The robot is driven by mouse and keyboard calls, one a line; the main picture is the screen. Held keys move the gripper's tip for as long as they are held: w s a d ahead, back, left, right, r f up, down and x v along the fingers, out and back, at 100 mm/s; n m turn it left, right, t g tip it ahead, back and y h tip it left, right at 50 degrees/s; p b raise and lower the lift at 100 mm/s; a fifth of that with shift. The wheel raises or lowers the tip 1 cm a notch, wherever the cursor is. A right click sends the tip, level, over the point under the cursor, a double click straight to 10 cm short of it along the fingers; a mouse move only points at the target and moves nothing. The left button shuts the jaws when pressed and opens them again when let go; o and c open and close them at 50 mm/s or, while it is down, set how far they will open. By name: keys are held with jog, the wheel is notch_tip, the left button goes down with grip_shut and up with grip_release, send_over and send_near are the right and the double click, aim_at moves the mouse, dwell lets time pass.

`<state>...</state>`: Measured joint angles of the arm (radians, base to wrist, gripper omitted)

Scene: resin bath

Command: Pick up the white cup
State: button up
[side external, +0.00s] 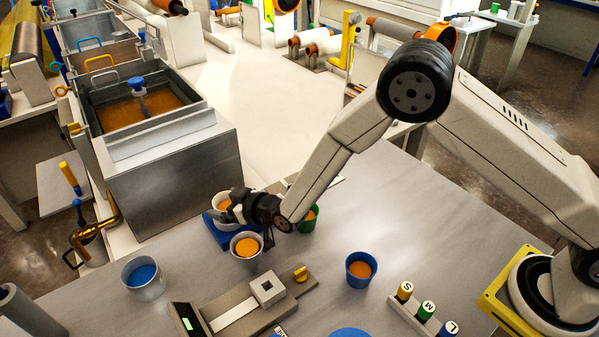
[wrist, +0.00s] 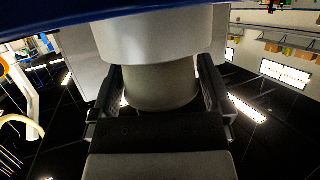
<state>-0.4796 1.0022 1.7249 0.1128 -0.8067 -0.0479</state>
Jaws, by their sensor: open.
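A white cup (side external: 222,201) with orange resin stands on a small blue stand (side external: 217,231) beside the metal bath. My gripper (side external: 236,212) is at this cup and partly hides it in the side view. In the wrist view, a white cup (wrist: 155,85) lies between the two open fingers of my gripper (wrist: 158,95), one finger on each side. Narrow gaps show beside the cup, so the fingers do not look closed on it.
Another pale cup (side external: 247,246) with orange resin stands just in front of my gripper. A green cup (side external: 309,219), blue cup (side external: 360,271) and metal cup with blue contents (side external: 145,283) stand nearby. The bath (side external: 175,175) is behind left. A grey fixture (side external: 240,312) lies in front.

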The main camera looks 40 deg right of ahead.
jog(key=shift+c, duration=0.2)
jog(key=c, duration=1.1)
jog(key=shift+r, duration=0.15)
jog(key=shift+r, duration=0.75)
jog(key=s+d+r, duration=0.1)
jog(key=s+r, duration=0.2)
jog(key=s, duration=0.1)
jog(key=s+d+r, duration=0.2)
jog(key=s+r, duration=0.2)
jog(key=s+d+r, duration=0.2)
jog(key=s+r, duration=0.2)
jog(key=s, duration=0.1)
jog(key=shift+d+r, duration=0.15)
jog(key=shift+d, duration=0.1)
